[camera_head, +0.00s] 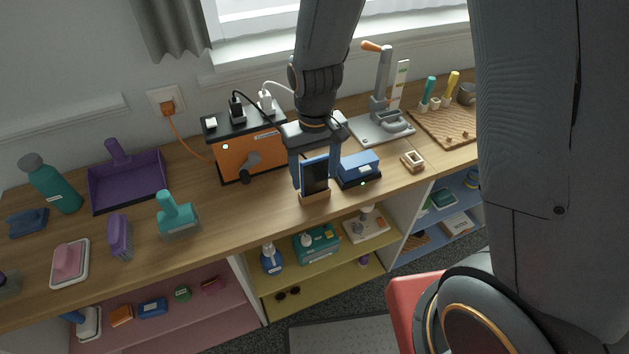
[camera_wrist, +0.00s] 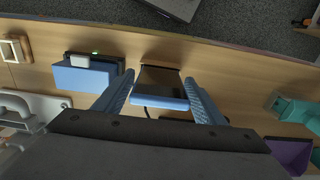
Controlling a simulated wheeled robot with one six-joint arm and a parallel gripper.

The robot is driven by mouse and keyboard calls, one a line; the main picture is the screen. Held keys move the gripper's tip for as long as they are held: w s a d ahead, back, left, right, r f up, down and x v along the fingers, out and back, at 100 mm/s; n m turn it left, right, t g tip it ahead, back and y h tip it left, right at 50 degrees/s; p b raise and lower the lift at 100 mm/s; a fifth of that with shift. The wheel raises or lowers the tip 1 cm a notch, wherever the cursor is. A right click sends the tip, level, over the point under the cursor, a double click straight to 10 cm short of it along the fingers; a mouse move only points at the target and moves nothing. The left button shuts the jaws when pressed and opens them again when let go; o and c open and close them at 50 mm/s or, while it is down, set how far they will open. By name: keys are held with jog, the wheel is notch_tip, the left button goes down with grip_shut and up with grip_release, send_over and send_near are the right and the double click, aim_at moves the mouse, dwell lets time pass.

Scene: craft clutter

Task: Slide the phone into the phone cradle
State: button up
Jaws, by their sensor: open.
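The phone (camera_head: 315,176) has a dark screen and a blue edge. It stands upright in a small wooden phone cradle (camera_head: 314,198) near the front edge of the worktop. In the wrist view the phone (camera_wrist: 160,82) shows from above, its blue top edge nearest the camera, with the cradle mostly hidden below it. My gripper (camera_head: 316,181) points down over it with one finger on each side of the phone. In the wrist view my gripper (camera_wrist: 160,80) is open, and the fingers look close to the phone's sides without being closed on it.
A blue box on a dark base (camera_head: 358,168) stands close to the right, and an orange power unit (camera_head: 248,150) with cables is behind left. A small wooden frame (camera_head: 412,160) lies farther right. The worktop between the teal brush (camera_head: 176,211) and the cradle is clear.

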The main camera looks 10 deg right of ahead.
aim_at(315, 159)
jog(key=c, duration=0.7)
jog(key=shift+r+p, duration=2.5)
jog(key=shift+r, duration=0.45)
jog(key=shift+c, duration=0.2)
jog(key=shift+s, duration=0.1)
